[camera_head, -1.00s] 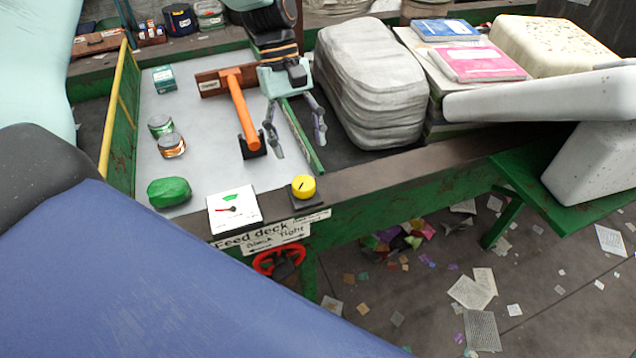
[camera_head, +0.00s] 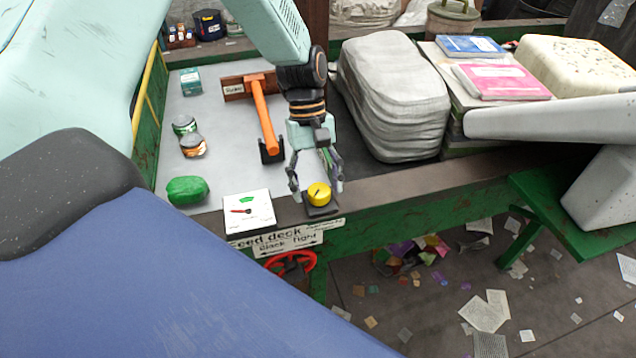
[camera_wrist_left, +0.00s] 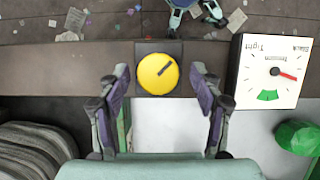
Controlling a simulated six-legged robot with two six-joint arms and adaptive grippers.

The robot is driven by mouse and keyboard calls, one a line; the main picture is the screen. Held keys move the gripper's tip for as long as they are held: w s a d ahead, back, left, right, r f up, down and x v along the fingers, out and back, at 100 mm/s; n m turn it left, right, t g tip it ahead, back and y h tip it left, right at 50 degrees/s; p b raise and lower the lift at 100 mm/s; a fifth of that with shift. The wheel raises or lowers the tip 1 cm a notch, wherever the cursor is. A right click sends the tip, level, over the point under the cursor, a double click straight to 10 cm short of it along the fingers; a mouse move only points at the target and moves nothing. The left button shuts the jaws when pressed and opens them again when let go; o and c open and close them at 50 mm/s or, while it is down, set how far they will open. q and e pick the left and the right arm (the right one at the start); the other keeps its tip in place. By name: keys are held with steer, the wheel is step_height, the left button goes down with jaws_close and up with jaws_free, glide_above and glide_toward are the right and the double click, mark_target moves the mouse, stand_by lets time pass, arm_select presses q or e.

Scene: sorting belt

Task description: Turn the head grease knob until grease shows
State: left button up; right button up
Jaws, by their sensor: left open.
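A round yellow knob (camera_head: 319,194) with a dark pointer line sits on a dark square base at the near edge of the deck. My left gripper (camera_head: 316,187) is open, with its fingertips on either side of the knob. In the left wrist view the knob (camera_wrist_left: 158,74) lies between the spread fingers (camera_wrist_left: 160,80), with gaps on both sides. Its line points up and to the right there. No label for the knob is readable, and I cannot make out any grease. My right gripper is not in view.
Beside the knob, a white gauge (camera_head: 249,213) has its red needle outside the green band. A red handwheel (camera_head: 291,262) is below the edge.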

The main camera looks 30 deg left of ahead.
arm_select(q)
steer(key=shift+a, duration=0.1)
steer(key=shift+w+d, duration=0.1)
steer(key=shift+d, duration=0.25)
steer(key=c, duration=0.4)
steer(key=shift+a, duration=0.2)
steer(key=c, duration=0.5)
steer(key=shift+d, duration=0.1)
steer(key=shift+c, duration=1.2)
steer(key=shift+m+p, duration=0.35)
steer(key=shift+m, duration=0.15)
steer(key=shift+m+g+y+p, duration=0.4)
steer(key=shift+m+g+p, duration=0.15)
steer(key=shift+m, duration=0.35)
steer(key=shift+d+m+g+y+p, duration=0.15)
steer(key=shift+m+y+p, duration=0.25)
steer(key=shift+m, duration=0.6)
steer(key=shift+m+g+y+p, duration=0.1)
steer(key=shift+m+y+p, duration=0.3)
steer(key=shift+m, duration=0.9)
